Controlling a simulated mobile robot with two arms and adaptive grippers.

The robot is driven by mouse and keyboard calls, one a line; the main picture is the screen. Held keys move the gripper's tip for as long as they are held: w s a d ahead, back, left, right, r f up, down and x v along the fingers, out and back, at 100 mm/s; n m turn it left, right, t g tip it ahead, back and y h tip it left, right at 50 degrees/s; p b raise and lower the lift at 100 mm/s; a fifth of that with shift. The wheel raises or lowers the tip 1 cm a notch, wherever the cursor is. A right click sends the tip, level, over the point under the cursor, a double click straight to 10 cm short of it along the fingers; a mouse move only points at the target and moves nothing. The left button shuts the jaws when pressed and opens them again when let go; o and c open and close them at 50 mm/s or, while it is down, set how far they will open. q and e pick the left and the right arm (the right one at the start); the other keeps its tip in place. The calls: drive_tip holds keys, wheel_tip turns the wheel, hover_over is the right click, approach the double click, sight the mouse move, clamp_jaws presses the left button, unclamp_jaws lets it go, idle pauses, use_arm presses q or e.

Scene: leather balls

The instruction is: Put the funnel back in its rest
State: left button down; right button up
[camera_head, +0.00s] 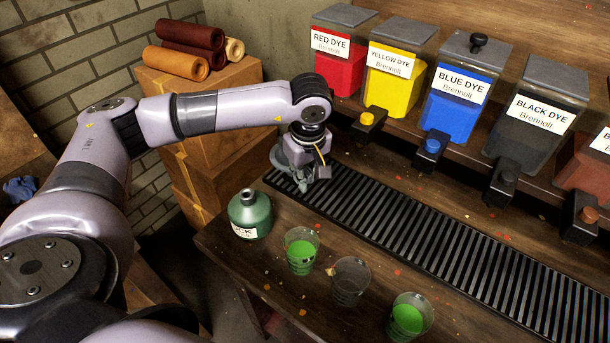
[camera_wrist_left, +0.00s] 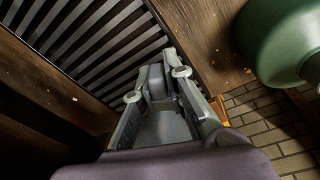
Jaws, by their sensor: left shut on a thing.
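My left gripper (camera_head: 303,184) is low over the far left end of the slatted drip grate (camera_head: 440,250). In the left wrist view my left gripper (camera_wrist_left: 155,85) is shut on a grey piece between its fingertips, which I take to be the funnel (camera_wrist_left: 156,78). Most of that piece is hidden by the fingers, and its cone shape cannot be made out. The slats lie beyond the fingers in the wrist view. I cannot make out the funnel's rest in either view. My right gripper is not in view.
A green bottle (camera_head: 250,216) stands at the bench's left edge, near two cups of green liquid (camera_head: 301,252) (camera_head: 407,320) and a clear cup (camera_head: 348,282). Dye dispensers, including the blue one (camera_head: 458,105), line the shelf behind. Leather rolls (camera_head: 178,62) lie on boxes at left.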

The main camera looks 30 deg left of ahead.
use_arm(q)
drive_tip(key=c, duration=1.5)
unclamp_jaws()
drive_tip(key=shift+f, duration=0.1)
drive_tip(key=shift+c, duration=0.2)
drive_tip(key=r, duration=0.4)
drive_tip(key=d+r, duration=0.1)
drive_tip(key=r, duration=0.3)
drive_tip(key=s+r, duration=0.1)
drive_tip(key=r, duration=0.3)
drive_tip(key=shift+s+d, duration=0.1)
drive_tip(key=shift+d, duration=0.05)
